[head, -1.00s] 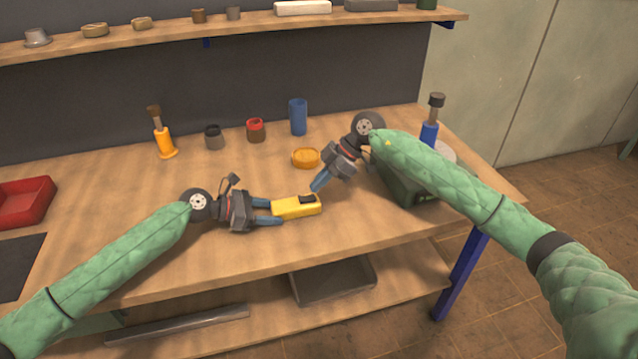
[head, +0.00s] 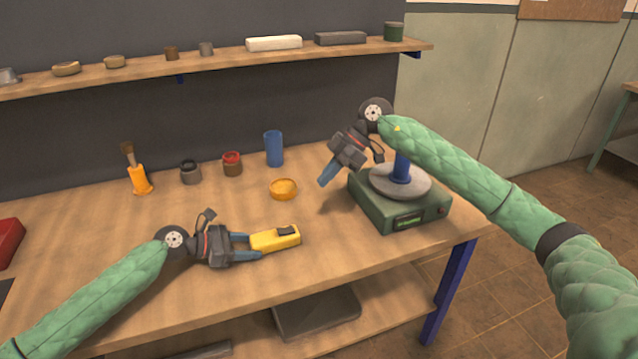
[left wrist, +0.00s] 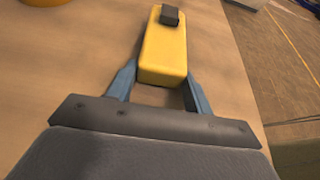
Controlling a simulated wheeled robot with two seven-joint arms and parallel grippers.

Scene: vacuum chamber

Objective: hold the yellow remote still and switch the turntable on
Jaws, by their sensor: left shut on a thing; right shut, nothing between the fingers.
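The yellow remote (head: 270,240) lies on the workbench with a dark switch piece (head: 287,231) on top near its far end. My left gripper (head: 249,245) is shut on the remote's near end, its blue fingers on both sides; the left wrist view also shows the remote (left wrist: 164,48) between them. The turntable (head: 385,208) has a green base, a grey disc (head: 412,187) and a small green-lit front panel. A blue cylinder on the disc is partly hidden by my right arm. My right gripper (head: 325,181) is shut and empty, above the bench left of the turntable.
An orange dish (head: 284,189), a blue cup (head: 274,148), a red-topped jar (head: 232,164), a dark jar (head: 190,172) and an orange-handled brush (head: 138,170) stand behind the remote. A red tray (head: 8,240) is at the left. A shelf (head: 220,65) runs along the back.

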